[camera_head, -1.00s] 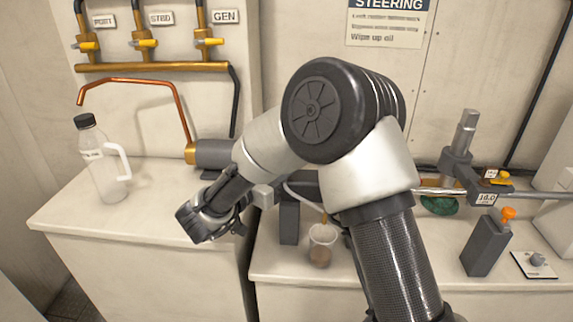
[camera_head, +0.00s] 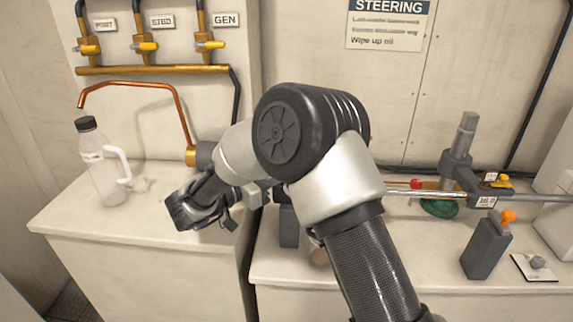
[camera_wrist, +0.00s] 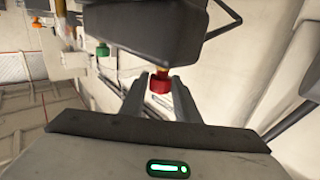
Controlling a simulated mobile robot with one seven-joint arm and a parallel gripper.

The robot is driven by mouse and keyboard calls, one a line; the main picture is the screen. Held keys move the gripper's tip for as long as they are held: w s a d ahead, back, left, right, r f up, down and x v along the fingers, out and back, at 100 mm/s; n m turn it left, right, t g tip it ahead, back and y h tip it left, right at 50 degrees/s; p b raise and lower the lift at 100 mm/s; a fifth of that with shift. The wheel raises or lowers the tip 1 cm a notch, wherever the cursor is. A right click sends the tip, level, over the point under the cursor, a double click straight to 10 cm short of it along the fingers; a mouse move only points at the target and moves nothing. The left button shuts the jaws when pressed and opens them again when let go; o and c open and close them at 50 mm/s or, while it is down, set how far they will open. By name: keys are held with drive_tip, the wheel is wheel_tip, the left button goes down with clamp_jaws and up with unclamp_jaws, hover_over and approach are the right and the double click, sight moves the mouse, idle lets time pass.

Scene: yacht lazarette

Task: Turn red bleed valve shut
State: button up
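The red bleed valve (camera_head: 416,184) shows as a small red knob beside the steel rod, just right of my arm in the head view. In the wrist view the red knob (camera_wrist: 159,85) appears beyond and between my two fingers. My gripper (camera_head: 238,208) is over the left counter in the head view, well to the left of the knob. In the wrist view my gripper (camera_wrist: 160,98) has its fingers apart, with nothing held between them. A dark block hides what lies above the knob there.
A white jug (camera_head: 103,170) stands on the left counter. A cup (camera_head: 319,255) is mostly hidden behind my arm.

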drive_tip(key=shift+o, duration=1.3)
drive_tip(key=p+v, duration=0.2)
drive_tip(key=v, duration=1.5)
drive_tip(key=shift+s, duration=0.2)
